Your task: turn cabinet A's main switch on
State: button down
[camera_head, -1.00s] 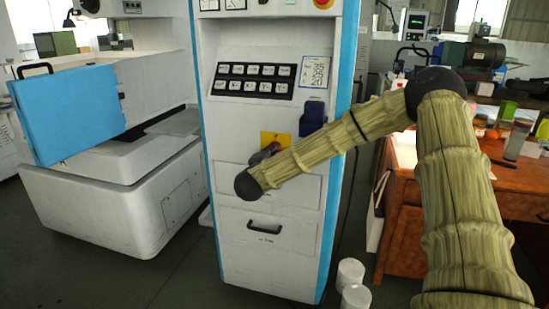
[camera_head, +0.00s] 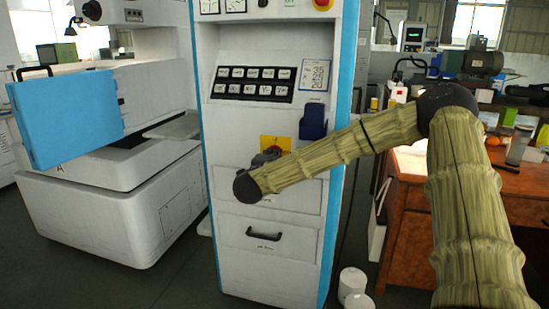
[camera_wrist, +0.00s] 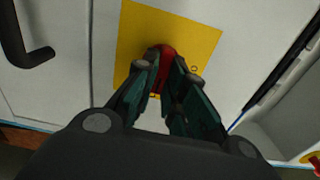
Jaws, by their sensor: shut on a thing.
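The main switch is a red knob (camera_wrist: 167,57) on a yellow plate (camera_wrist: 205,38) in the wrist view. The yellow plate also shows on the front of the white and blue cabinet (camera_head: 228,200) in the head view (camera_head: 282,139). My gripper (camera_wrist: 165,68) is shut on the red knob, with one finger on each side. In the head view my gripper (camera_head: 267,155) is at the plate's lower left and hides the knob. The plate looks slightly tilted in the wrist view. The knob's exact angle is partly hidden by the fingers.
Below the plate is a drawer handle (camera_head: 263,236). A dark blue holder (camera_head: 313,122) and a button panel (camera_head: 252,83) are above. A red knob on yellow (camera_head: 322,4) sits at the cabinet's top. White cylinders (camera_head: 352,282) stand on the floor at right.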

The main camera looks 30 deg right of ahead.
jog(key=shift+f, duration=0.25)
jog(key=c, duration=1.5)
grip_release()
jog(key=shift+r, duration=0.1)
jog(key=v, duration=1.2)
jog(key=shift+s, duration=0.1)
